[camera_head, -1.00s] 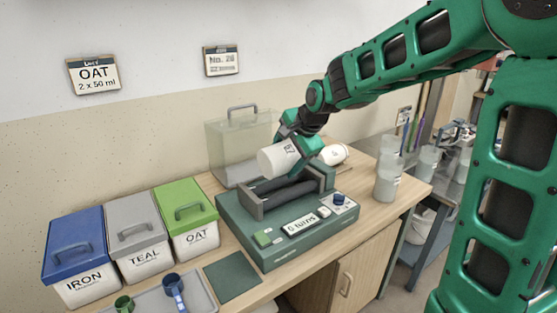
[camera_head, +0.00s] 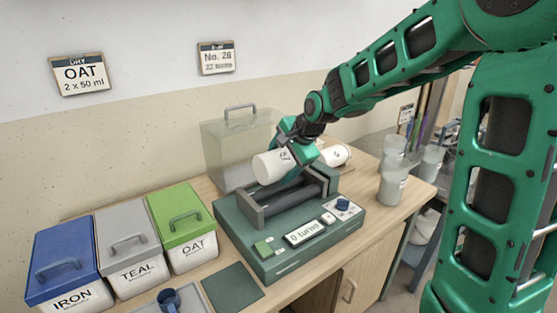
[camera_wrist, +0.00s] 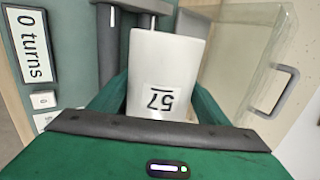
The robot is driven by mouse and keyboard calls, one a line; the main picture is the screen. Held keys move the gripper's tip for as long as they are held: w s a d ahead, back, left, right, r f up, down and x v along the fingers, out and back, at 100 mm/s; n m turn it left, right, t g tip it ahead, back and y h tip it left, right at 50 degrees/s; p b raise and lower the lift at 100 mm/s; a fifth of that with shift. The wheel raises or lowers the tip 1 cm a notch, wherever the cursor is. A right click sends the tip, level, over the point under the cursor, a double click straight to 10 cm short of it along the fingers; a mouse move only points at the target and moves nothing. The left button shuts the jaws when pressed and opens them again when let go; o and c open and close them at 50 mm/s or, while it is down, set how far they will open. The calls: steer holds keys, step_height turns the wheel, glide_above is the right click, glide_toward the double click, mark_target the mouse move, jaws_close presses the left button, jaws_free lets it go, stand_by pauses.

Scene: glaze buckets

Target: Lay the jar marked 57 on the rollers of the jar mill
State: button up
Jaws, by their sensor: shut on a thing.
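My gripper (camera_head: 295,160) is shut on a white jar (camera_head: 268,168), which lies on its side in the jaws. The jar's label reads 57 in the wrist view (camera_wrist: 160,98). The jar mill (camera_head: 290,235) is a green box with dark rollers (camera_head: 295,198) in a grey frame and a display reading 0 turns. In the head view the jar is at the back of the rollers, over or beside them; I cannot tell whether it touches them. The rollers also show past the jar in the wrist view (camera_wrist: 108,45).
A second white jar (camera_head: 336,155) lies behind the mill at the right. A clear lidded box (camera_head: 225,150) stands behind the mill. IRON (camera_head: 65,265), TEAL (camera_head: 130,250) and OAT (camera_head: 183,225) buckets stand at the left. Translucent cups (camera_head: 393,185) stand at the right.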

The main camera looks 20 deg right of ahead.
mark_target(291, 165)
steer(key=shift+f, duration=2.4)
steer(key=shift+s+d+f, duration=0.1)
steer(key=shift+s+f, duration=0.1)
steer(key=shift+f, duration=0.7)
steer(key=shift+d, duration=0.1)
steer(key=o, duration=1.4)
steer(key=shift+f, duration=0.1)
steer(key=shift+o, duration=0.2)
steer(key=v, duration=0.7)
steer(key=w+v, duration=0.1)
steer(key=v, duration=0.3)
steer(key=shift+r, duration=0.4)
steer(key=s+d+f+n+g, duration=0.1)
steer(key=s+d, duration=0.4)
steer(key=s, duration=0.6)
steer(key=s+d+f+n+g+h, duration=0.1)
steer(key=s+d+f+n+g, duration=0.1)
steer(key=s, duration=1)
steer(key=s+d+f+n+g+h, duration=0.1)
steer(key=s+d+f+n+g, duration=0.1)
steer(key=s+d, duration=0.6)
steer(key=s+n+g, duration=0.1)
steer(key=s+n, duration=0.1)
steer(key=s, duration=0.1)
steer(key=shift+d+f+n, duration=0.2)
steer(key=shift+n, duration=0.2)
